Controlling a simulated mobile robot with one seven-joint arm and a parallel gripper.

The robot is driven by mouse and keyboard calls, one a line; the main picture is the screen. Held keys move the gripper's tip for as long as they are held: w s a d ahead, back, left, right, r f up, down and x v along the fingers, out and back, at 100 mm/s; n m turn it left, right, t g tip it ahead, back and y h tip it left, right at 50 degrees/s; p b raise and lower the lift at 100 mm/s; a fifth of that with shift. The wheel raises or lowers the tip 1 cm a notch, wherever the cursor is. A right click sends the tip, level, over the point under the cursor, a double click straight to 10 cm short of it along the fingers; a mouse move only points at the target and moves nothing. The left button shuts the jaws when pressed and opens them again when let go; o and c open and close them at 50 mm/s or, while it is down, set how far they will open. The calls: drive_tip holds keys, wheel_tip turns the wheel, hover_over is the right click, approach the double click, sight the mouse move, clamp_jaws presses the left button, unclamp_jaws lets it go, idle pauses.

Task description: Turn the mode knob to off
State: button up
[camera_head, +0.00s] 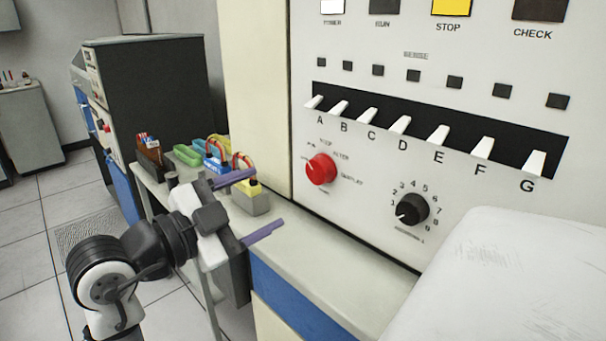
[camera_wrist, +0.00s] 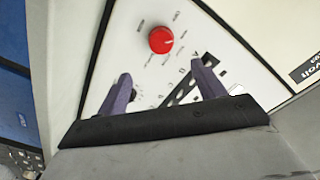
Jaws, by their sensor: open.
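A red knob (camera_head: 321,169) sits on the white control panel, below the lever switches, with small labels around it that are too blurred to read fully. A black knob (camera_head: 412,209) with numbers around it is to its right. The red knob also shows in the wrist view (camera_wrist: 161,40), beyond the fingertips and roughly between them. My gripper (camera_head: 268,204) is open and empty, with its two purple fingers apart. It is left of the red knob and does not touch it. I cannot tell which knob is the mode knob from its label.
White lever switches (camera_head: 400,124) labelled A to G stand out above the knobs. A yellow STOP button (camera_head: 451,6) is at the top. Wired coloured blocks (camera_head: 213,160) sit on a ledge behind my gripper. A white surface (camera_head: 510,285) fills the lower right.

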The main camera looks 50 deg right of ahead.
sight(315, 173)
drive_tip(key=d+p, duration=0.1)
drive_tip(key=d, duration=0.3)
drive_tip(key=d+p, duration=0.1)
drive_tip(key=d, duration=0.3)
drive_tip(key=s+d+p, duration=0.1)
drive_tip(key=d, duration=0.3)
drive_tip(key=c, duration=1)
drive_tip(key=shift+n, duration=0.3)
drive_tip(key=n+p, duration=0.1)
drive_tip(key=n, duration=0.4)
drive_tip(key=shift+a+p, duration=0.1)
drive_tip(key=shift+p, duration=0.3)
drive_tip(key=shift+n+p, duration=0.65)
drive_tip(key=shift+n, duration=1.25)
